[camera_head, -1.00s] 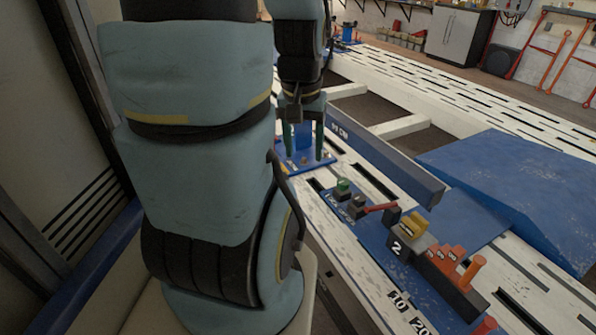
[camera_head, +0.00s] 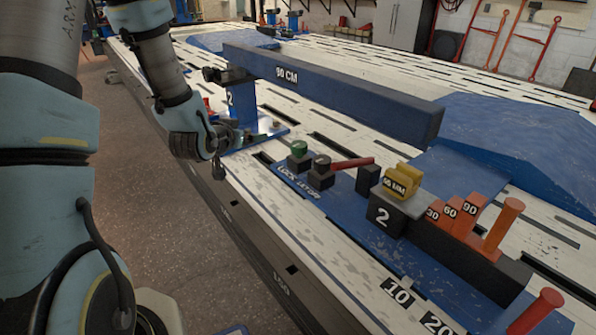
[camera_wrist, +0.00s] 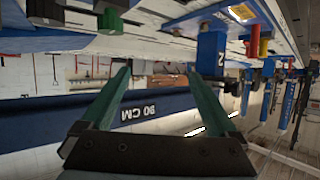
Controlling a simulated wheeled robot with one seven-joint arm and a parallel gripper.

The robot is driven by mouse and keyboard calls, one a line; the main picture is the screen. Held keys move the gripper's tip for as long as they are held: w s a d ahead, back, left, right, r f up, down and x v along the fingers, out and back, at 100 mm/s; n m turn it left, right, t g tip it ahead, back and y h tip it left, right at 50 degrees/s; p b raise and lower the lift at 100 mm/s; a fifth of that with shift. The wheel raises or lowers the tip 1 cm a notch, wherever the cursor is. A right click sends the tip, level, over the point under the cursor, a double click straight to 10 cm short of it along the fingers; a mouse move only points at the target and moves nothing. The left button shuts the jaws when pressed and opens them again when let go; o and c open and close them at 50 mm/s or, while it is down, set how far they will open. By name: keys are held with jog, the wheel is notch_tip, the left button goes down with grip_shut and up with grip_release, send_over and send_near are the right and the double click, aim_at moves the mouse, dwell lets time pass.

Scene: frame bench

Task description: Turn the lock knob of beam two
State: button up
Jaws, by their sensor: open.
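Beam two is a long blue beam (camera_head: 330,92) marked 90 CM, borne at its left end by a blue post (camera_head: 240,98) marked 2. A black knob (camera_head: 213,75) sticks out at the beam's left end, by the top of the post. My gripper is at the near side of the post, below the knob and apart from it; its fingers are mostly hidden in the head view. In the wrist view, my gripper (camera_wrist: 157,70) has its teal fingers spread with nothing between them.
A blue panel marked LOCK LEVER holds a green knob (camera_head: 298,148), a red lever (camera_head: 352,163) and a yellow block (camera_head: 402,181). Orange pegs (camera_head: 503,225) stand at the right. A blue ramp (camera_head: 520,150) lies behind.

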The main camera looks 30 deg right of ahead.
aim_at(295, 148)
jog(key=s+d+f+m+t+h+b, duration=0.1)
jog(key=s+d+f+h+b, duration=0.35)
jog(key=d+f+b, duration=0.45)
jog(key=shift+h, duration=0.35)
jog(key=x, duration=0.3)
jog(key=b+x, duration=0.1)
jog(key=x, duration=0.3)
jog(key=b+x, duration=0.1)
jog(key=x, duration=0.3)
jog(key=shift+w+a, duration=0.35)
jog(key=shift+w, duration=0.05)
jog(key=c, duration=1.4)
jog(key=shift+o, duration=0.2)
